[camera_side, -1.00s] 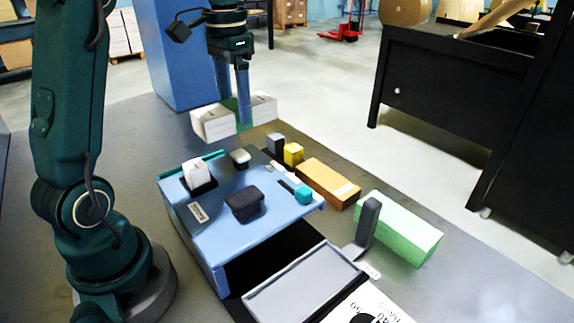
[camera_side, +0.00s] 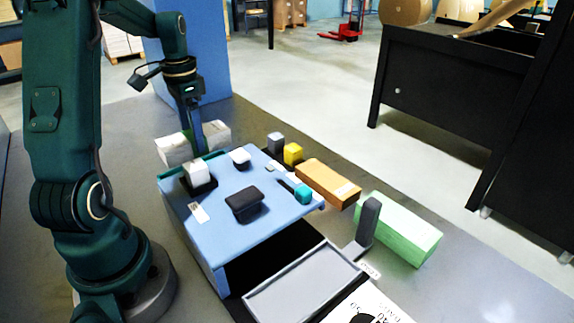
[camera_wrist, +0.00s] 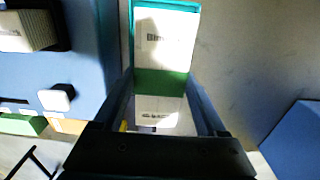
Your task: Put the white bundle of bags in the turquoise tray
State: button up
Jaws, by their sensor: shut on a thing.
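The white bundle of bags (camera_side: 174,150) has a green band around its middle; in the wrist view (camera_wrist: 166,38) its printed white face shows. My gripper (camera_side: 198,148) is shut on it at the band, pointing down behind the blue stand. In the wrist view my gripper's fingers (camera_wrist: 165,104) lie on both sides of the bundle. The turquoise tray (camera_wrist: 165,4) shows as a rim past the bundle's far end and along its left side. The bundle is over or inside the tray; whether it touches the floor is hidden.
The blue stand (camera_side: 222,218) is close in front of the bundle, with a white block (camera_side: 194,173) and a black block (camera_side: 244,206) on top. An orange box (camera_side: 327,183) and green box (camera_side: 402,232) lie to the right. A blue column (camera_side: 205,50) stands behind.

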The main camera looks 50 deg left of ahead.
aim_at(197, 155)
jog(key=shift+f, duration=2.95)
jog(key=shift+f, duration=0.75)
